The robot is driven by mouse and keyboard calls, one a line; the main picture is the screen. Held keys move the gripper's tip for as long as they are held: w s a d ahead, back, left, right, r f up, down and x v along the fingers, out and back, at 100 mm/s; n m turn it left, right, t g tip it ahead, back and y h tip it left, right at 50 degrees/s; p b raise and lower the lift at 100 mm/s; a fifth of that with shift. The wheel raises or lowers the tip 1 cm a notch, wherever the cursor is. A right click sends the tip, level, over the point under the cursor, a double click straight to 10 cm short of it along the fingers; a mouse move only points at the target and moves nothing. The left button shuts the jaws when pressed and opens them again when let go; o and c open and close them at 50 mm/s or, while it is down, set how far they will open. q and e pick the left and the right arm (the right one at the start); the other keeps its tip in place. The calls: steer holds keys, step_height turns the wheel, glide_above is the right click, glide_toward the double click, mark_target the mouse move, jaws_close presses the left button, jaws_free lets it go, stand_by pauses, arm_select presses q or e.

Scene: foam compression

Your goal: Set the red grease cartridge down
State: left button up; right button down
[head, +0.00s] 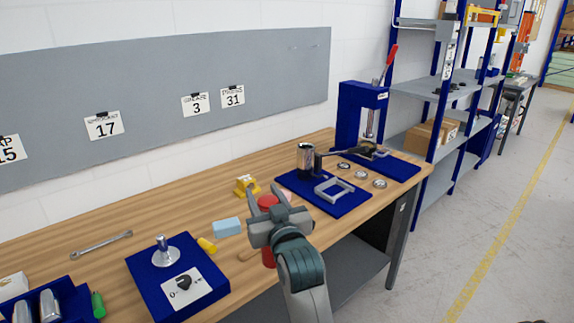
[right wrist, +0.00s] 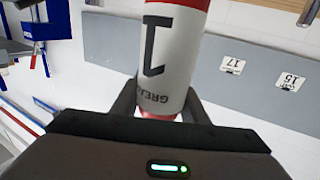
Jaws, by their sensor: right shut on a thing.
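The red grease cartridge (head: 268,203) is mostly hidden behind my right gripper (head: 266,198) in the head view. Its red top shows between the fingers and a red part shows below the gripper body, near the table's front edge. In the right wrist view the cartridge (right wrist: 168,52) has a white label with a large black 1 and grease lettering. The fingers stand on both sides of it, shut on it. I cannot tell whether its base touches the wooden table (head: 205,208). My left gripper is not in view.
Left of the cartridge are a light blue block (head: 227,227) and a yellow piece (head: 207,244). A yellow fixture (head: 246,185) stands behind. A blue plate (head: 352,205) with a metal cup (head: 305,158) and frame lies to the right. A blue base (head: 150,285) lies at left front.

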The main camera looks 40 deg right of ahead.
steer(key=s+a+f+n+y+b, duration=0.1)
steer(key=s+a+f+y, duration=0.1)
steer(key=a+f, duration=0.3)
steer(key=s+a+f+n+y+b, duration=0.1)
steer(key=s+a+f, duration=0.4)
steer(key=a, duration=0.5)
steer(key=shift+s+f+n+t+y, duration=0.3)
steer(key=shift+f+n+y, duration=0.25)
steer(key=shift+y, duration=0.45)
steer(key=shift+d, duration=0.15)
